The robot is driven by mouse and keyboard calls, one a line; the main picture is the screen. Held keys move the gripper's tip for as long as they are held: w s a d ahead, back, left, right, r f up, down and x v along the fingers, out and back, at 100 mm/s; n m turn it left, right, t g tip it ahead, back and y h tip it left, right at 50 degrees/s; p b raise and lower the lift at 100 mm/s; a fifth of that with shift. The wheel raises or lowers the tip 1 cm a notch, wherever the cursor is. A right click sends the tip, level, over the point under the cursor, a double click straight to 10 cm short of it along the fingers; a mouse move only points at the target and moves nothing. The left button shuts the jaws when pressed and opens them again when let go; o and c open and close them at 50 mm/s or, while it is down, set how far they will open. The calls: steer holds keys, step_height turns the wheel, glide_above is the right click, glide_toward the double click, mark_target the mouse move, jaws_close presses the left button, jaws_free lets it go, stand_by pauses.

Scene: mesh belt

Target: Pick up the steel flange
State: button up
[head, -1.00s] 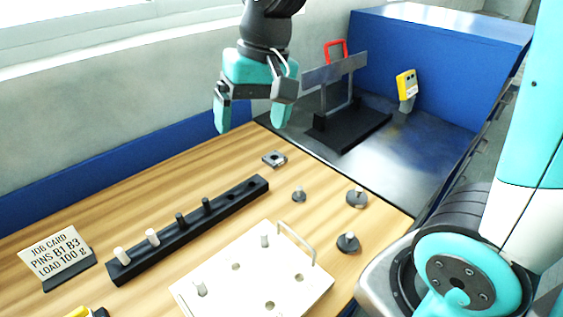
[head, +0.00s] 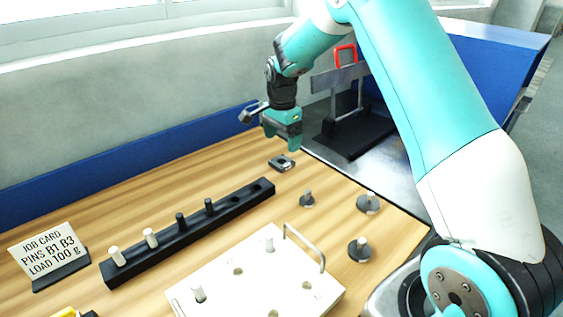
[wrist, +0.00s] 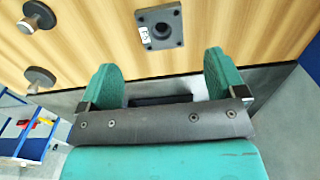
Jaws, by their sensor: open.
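The steel flange (head: 282,162) is a small dark grey square plate with a round hole and a small white label. It lies flat on the wooden bench near the bench's far right edge. It also shows in the wrist view (wrist: 159,27), at top centre, with the hole and label clear. My gripper (head: 282,144) hangs above the flange, apart from it, fingers pointing down. In the wrist view my gripper (wrist: 163,75) has its two teal fingers wide apart with nothing between them, and the flange appears beyond the fingertips.
Several round weights with posts, such as one (head: 359,249), stand right of the flange. A black rack (head: 150,252) with pins and a white plate (head: 215,282) with a handle are nearer. A job card (head: 45,252) stands left. A black-based stand (head: 352,140) is behind. Wood around the flange is clear.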

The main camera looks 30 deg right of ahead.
mark_target(282, 164)
step_height(282, 164, down, 7)
steer(key=shift+w+f+p, duration=0.1)
steer(key=shift+f+p, duration=0.1)
steer(key=shift+p, duration=0.75)
steer(key=c, duration=1.2)
steer(key=shift+r, duration=0.1)
